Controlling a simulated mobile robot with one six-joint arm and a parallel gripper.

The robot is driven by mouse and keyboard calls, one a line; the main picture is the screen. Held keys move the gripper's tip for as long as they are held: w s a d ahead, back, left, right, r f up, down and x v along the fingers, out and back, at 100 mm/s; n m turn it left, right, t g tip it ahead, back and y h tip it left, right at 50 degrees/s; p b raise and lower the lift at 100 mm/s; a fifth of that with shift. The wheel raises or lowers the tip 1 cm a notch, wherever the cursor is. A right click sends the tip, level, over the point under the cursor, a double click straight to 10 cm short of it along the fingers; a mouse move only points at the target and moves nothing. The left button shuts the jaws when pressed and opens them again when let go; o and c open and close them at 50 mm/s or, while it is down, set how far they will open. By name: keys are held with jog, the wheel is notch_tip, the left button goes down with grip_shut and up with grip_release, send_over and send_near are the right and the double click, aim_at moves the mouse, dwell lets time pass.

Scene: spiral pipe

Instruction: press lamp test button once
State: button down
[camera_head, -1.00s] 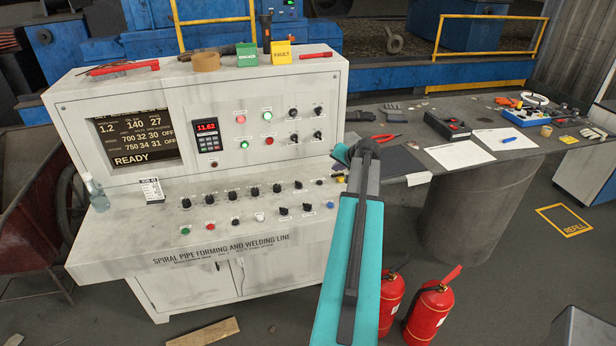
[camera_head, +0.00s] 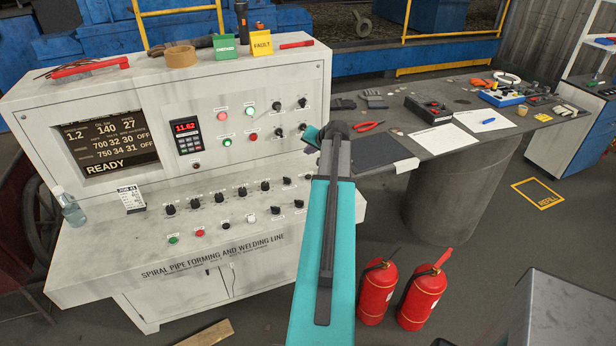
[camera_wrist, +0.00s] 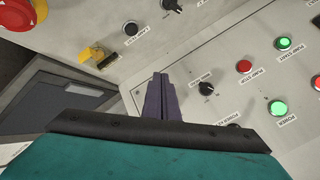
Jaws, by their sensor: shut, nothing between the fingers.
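The white control console (camera_head: 80,230) carries several buttons and knobs. Its lower row has a green button (camera_head: 173,240), a red button (camera_head: 199,233) and a white button (camera_head: 252,218). The fingertips appear over the console near a black knob (camera_wrist: 206,88); contact cannot be told.
The wrist view shows a red mushroom button (camera_wrist: 18,14), a yellow-based switch (camera_wrist: 92,53) and lit green buttons (camera_wrist: 278,107). A dark table (camera_head: 400,150) with papers and tools stands right of the console. Two fire extinguishers (camera_head: 420,295) stand on the floor.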

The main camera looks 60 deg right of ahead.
jog(key=shift+s+f+b, duration=0.1)
jog(key=shift+f+b, duration=1.35)
jog(key=shift+f, duration=2.1)
jog(key=shift+f+b, duration=0.6)
jog(key=shift+f, duration=0.2)
jog(key=shift+f+b, duration=0.8)
jog(key=shift+f, duration=0.05)
jog(key=shift+r, duration=0.8)
jog(key=shift+r+p, duration=0.1)
jog(key=shift+p, duration=0.2)
notch_tip(320, 180, up, 5)
jog(key=shift+f+p, duration=0.1)
jog(key=shift+p, duration=0.9)
dwell(0.5)
